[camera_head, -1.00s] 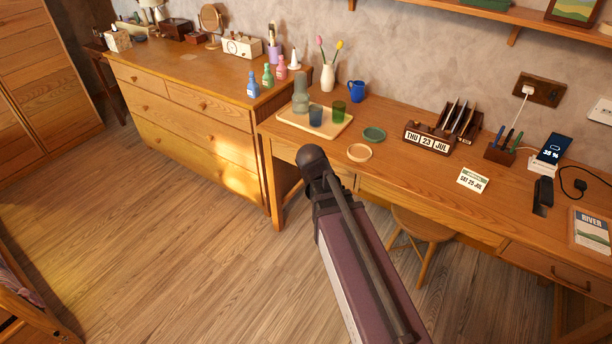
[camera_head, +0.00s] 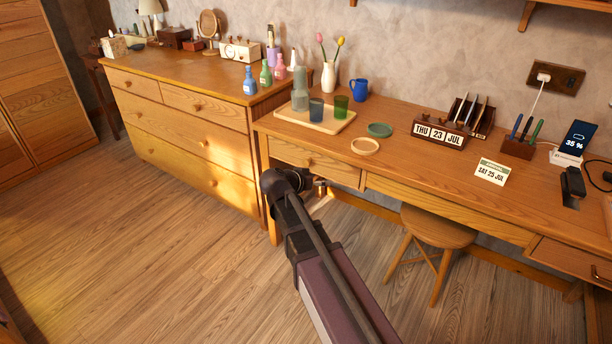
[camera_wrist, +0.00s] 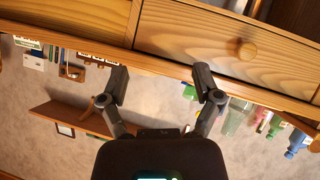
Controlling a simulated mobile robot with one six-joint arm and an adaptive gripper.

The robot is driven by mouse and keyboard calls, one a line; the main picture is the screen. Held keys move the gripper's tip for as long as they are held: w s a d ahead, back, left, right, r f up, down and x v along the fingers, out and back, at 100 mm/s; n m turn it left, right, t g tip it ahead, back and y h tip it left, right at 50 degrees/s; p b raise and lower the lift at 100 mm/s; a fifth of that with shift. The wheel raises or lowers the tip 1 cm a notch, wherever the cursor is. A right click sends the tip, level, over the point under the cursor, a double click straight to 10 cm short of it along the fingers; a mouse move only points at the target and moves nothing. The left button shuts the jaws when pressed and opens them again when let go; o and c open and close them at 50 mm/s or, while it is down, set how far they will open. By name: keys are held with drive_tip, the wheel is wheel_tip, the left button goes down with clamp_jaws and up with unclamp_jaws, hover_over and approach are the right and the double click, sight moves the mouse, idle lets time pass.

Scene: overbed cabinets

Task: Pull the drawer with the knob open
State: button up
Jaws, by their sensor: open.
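The drawer with the knob (camera_head: 290,154) is at the left end of the desk and looks closed. Its round wooden knob (camera_head: 309,162) shows just above my gripper. In the wrist view, which is upside down, the drawer front (camera_wrist: 190,32) fills the upper part, with the knob (camera_wrist: 246,50) right of the fingers. My gripper (camera_wrist: 160,78) is open and empty, its two fingers spread apart below the drawer front in that picture. The knob lies outside the gap between them. In the head view my gripper (camera_head: 319,187) is mostly hidden behind my wrist.
The desk top (camera_head: 420,165) holds a tray (camera_head: 290,116) with glasses, coasters and a calendar block (camera_head: 438,136). A stool (camera_head: 438,228) stands under the desk. A dresser (camera_head: 190,130) stands to the left. The floor in front is clear.

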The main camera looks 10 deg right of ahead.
sight(305, 164)
drive_tip(key=w+a+f+t+h+b, duration=0.1)
drive_tip(key=w+a+f+t+b, duration=0.2)
drive_tip(key=b, duration=0.4)
drive_tip(key=w+a+f+m+t+h+b, duration=0.1)
drive_tip(key=w+a+f+t+b, duration=0.2)
drive_tip(key=w+a+b, duration=0.2)
drive_tip(key=shift+w+a+t+b, duration=0.35)
drive_tip(key=shift+a+b, duration=0.4)
drive_tip(key=shift+b, duration=0.25)
drive_tip(key=shift+w+d+f, duration=0.1)
drive_tip(key=shift+m, duration=0.3)
drive_tip(key=shift+x, duration=6.8)
drive_tip(key=shift+d, duration=0.1)
drive_tip(key=shift+c, duration=0.2)
clamp_jaws()
